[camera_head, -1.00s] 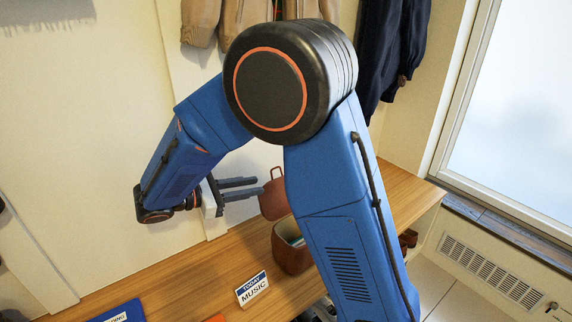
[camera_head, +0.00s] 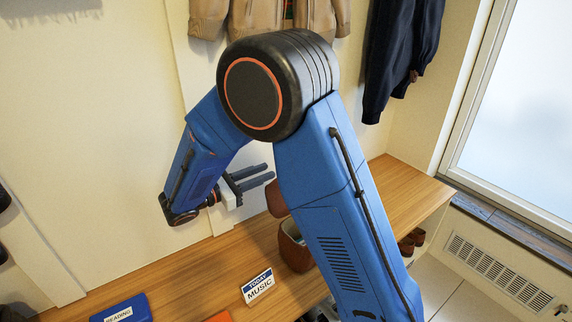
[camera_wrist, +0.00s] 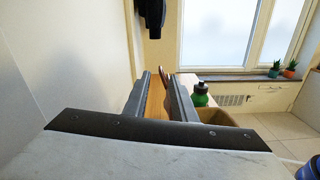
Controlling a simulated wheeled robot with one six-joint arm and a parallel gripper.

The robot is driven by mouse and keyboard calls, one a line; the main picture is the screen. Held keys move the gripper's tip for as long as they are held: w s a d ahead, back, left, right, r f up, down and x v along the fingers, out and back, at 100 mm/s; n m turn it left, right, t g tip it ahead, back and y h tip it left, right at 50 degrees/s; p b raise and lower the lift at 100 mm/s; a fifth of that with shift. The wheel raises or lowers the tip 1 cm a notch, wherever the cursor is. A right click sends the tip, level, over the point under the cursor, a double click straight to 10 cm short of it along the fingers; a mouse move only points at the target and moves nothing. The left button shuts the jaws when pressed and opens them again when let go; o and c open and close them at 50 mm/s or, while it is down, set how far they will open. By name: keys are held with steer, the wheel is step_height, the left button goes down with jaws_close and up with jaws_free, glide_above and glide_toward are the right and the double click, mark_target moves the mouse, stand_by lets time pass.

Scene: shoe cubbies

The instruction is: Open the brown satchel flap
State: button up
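The brown satchel (camera_head: 293,254) stands on the wooden bench, partly hidden behind my arm. Its top is open and a pale inside shows. Its brown flap (camera_head: 276,199) stands raised at the back, also partly hidden by my arm. My gripper (camera_head: 270,172) is beside and above the flap, its two fingers apart and pointing right. In the wrist view the fingers (camera_wrist: 156,74) have a clear gap with nothing held. A narrow brown shape, probably the flap, shows beyond the gap; I cannot tell whether a finger touches it.
A "TODAY MUSIC" sign (camera_head: 257,286) and a blue "READING" item (camera_head: 122,312) are on the bench (camera_head: 190,262). Coats (camera_head: 268,18) hang above. Brown shoes (camera_head: 408,243) sit at the right. The wrist view shows a green bottle (camera_wrist: 200,97). The bench's right end is clear.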

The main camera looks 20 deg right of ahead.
steer(key=x, duration=0.9)
jaws_close()
